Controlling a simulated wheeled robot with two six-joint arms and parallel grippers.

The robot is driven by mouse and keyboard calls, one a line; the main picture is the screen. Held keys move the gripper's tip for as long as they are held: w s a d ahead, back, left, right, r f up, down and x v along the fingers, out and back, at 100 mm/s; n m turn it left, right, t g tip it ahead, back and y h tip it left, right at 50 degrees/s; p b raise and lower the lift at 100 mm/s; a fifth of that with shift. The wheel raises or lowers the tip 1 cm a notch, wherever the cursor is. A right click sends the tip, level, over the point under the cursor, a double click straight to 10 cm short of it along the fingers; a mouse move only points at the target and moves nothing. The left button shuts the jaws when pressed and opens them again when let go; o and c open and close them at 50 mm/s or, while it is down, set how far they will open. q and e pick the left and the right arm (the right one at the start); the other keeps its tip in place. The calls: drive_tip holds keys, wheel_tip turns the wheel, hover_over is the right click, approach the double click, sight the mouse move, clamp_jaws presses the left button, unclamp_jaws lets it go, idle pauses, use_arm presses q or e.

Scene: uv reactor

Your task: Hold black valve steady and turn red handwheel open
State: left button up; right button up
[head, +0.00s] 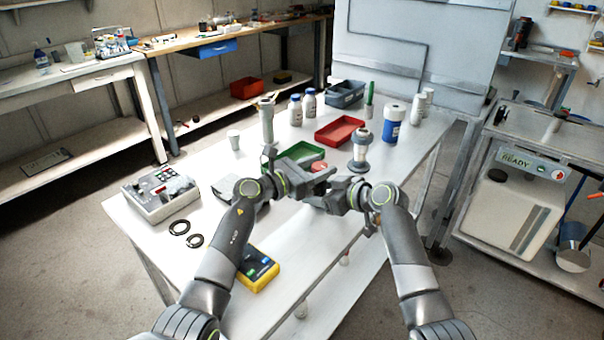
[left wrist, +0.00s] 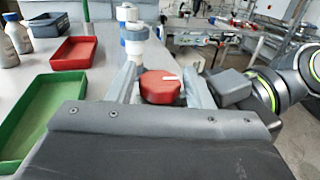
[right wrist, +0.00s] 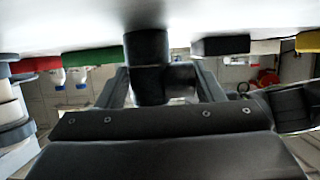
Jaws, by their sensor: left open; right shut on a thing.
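The red handwheel (head: 320,167) shows just above my grippers in the head view. In the left wrist view, the handwheel (left wrist: 158,88), with a white mark on top, sits between the spread fingers of my left gripper (left wrist: 161,70). My left gripper (head: 304,175) is open around it; I cannot tell whether a finger touches it. My right gripper (right wrist: 162,78) is shut on the black valve (right wrist: 148,62), a dark cylindrical body with a side stub. In the head view, the valve is mostly hidden by my right gripper (head: 330,198).
A green tray (head: 287,158) lies just behind the grippers, with a red tray (head: 341,129) beyond. A white-and-dark flanged piece (head: 361,150) stands close on the right. A control box (head: 160,193), black rings (head: 187,234) and a yellow meter (head: 258,270) lie left and in front.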

use_arm(q)
drive_tip(key=v, duration=1.1)
drive_tip(key=shift+s+a, duration=0.2)
drive_tip(key=shift+a, duration=0.05)
